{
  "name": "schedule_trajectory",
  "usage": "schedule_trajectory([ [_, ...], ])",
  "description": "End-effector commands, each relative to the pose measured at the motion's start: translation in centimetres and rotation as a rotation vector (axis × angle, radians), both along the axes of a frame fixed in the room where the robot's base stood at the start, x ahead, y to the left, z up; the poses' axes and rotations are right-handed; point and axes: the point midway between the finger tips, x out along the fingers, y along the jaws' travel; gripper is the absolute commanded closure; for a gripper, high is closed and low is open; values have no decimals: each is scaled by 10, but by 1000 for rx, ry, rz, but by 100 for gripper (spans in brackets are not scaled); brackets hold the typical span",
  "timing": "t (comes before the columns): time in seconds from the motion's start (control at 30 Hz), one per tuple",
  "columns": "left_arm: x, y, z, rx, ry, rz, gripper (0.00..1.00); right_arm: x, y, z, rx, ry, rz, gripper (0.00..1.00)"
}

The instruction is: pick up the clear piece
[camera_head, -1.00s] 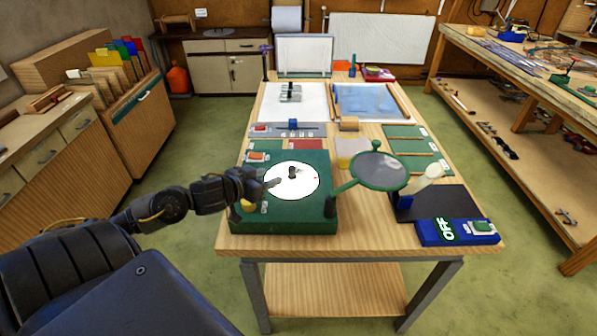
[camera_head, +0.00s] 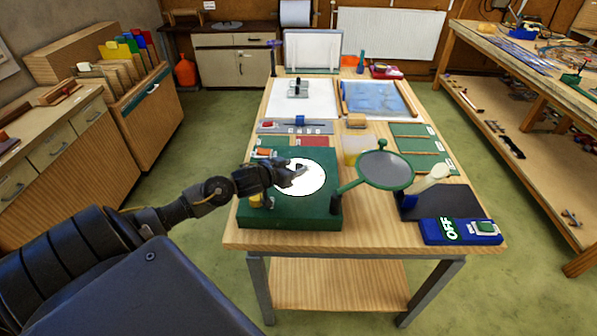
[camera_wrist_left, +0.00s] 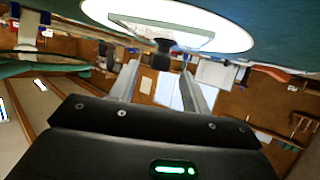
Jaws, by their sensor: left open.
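A white round disc (camera_head: 312,185) is set in the top of a green box (camera_head: 285,222) near the table's front. My left gripper (camera_head: 297,175) reaches over this disc from the left. In the left wrist view the fingers (camera_wrist_left: 160,82) of my left gripper are apart, with nothing seen between them. A pale, glassy flat shape with a thin dark edge (camera_wrist_left: 165,34) lies on the disc there, beyond the fingertips; it looks like the clear piece. A dark knob (camera_wrist_left: 163,56) shows near it. In the head view the gripper hides part of the disc, and I cannot make out the piece.
A round lens on a green arm (camera_head: 386,170) stands just right of the box. A blue block marked OFF (camera_head: 458,231) is at the front right. A blue sheet (camera_head: 375,100) and a white board (camera_head: 300,98) lie farther back. Floor is free around the table.

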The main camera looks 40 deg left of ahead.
Motion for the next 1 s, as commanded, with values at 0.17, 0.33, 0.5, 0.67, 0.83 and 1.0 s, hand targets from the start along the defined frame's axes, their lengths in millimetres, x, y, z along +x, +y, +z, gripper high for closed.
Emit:
schedule_trajectory([
  [0.17, 11, 0, -5, 0, 0, 0, 53, -1, -2, 3, -3, 2, 1, 54],
  [0.33, 11, 0, -5, 1, 0, 0, 53, 1, -4, 2, -5, 0, 2, 54],
  [0.5, 11, 0, -5, 1, 0, 0, 72, 2, -6, 2, -8, -2, 1, 54],
  [0.67, 11, 0, -5, 1, 0, 0, 93, 3, -7, 2, -8, -3, 1, 54],
  [0.83, 11, 0, -4, 1, -1, 0, 95, 3, -7, 2, -8, -4, 1, 54],
  [1.0, 11, 0, -2, 2, -2, -1, 95, 4, -6, 1, -8, -4, 1, 54],
])
